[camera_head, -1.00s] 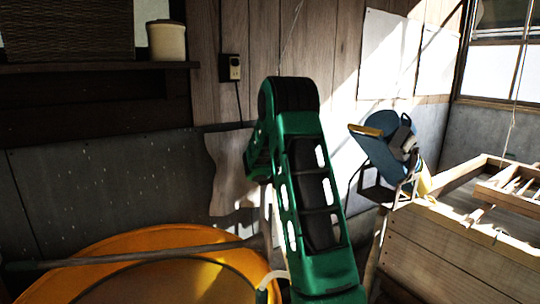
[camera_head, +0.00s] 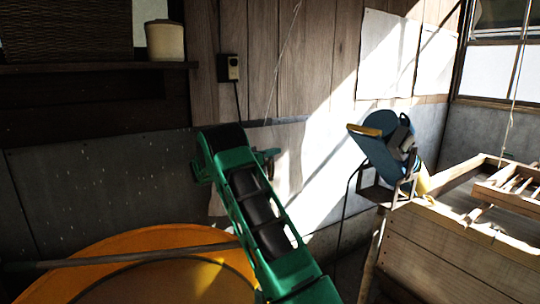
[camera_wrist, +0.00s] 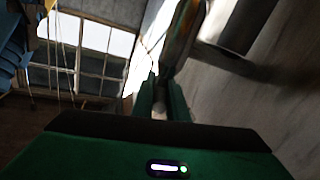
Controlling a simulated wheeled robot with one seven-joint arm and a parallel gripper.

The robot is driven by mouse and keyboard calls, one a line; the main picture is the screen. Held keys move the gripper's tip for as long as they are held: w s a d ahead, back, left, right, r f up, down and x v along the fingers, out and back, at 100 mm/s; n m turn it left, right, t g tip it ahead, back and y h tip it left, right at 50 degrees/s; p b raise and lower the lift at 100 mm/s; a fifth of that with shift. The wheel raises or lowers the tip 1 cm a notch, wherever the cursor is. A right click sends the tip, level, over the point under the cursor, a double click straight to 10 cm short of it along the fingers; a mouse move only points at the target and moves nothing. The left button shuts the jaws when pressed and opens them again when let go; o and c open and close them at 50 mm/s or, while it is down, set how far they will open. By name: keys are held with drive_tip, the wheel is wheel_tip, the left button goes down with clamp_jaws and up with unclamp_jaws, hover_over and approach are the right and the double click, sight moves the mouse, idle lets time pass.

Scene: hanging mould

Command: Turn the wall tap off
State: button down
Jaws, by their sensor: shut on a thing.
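My gripper (camera_wrist: 162,98) shows in the wrist view, its two green fingers close together on a narrow part at the lower end of a brassy, shiny piece. I take this piece for the wall tap (camera_wrist: 184,38); it is blurred and its handle's exact angle cannot be told.
A large yellow-orange tub (camera_head: 130,245) with a pole (camera_head: 120,257) across it stands at lower left. A blue machine (camera_head: 385,140) on a stand and a wooden frame box (camera_head: 440,240) are at right. A dark cylinder (camera_wrist: 245,25) is near the gripper in the wrist view.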

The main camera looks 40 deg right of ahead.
drive_tip(key=shift+w+a+f+m+g, duration=0.15)
drive_tip(key=shift+m+g, duration=0.35)
drive_tip(key=shift+g, duration=0.3)
drive_tip(key=shift+w+f+m+g, duration=0.1)
drive_tip(key=shift+m+g, duration=0.4)
drive_tip(key=shift+g, duration=0.8)
drive_tip(key=shift+r+m+g+y, duration=0.15)
drive_tip(key=shift+m+g+y, duration=0.15)
drive_tip(key=shift+m, duration=0.1)
drive_tip(key=c, duration=1.8)
unclamp_jaws()
drive_tip(key=shift+w, duration=0.1)
drive_tip(key=shift+o, duration=0.2)
drive_tip(key=v, duration=1)
drive_tip(key=shift+a, duration=0.35)
drive_tip(key=shift+w, duration=0.1)
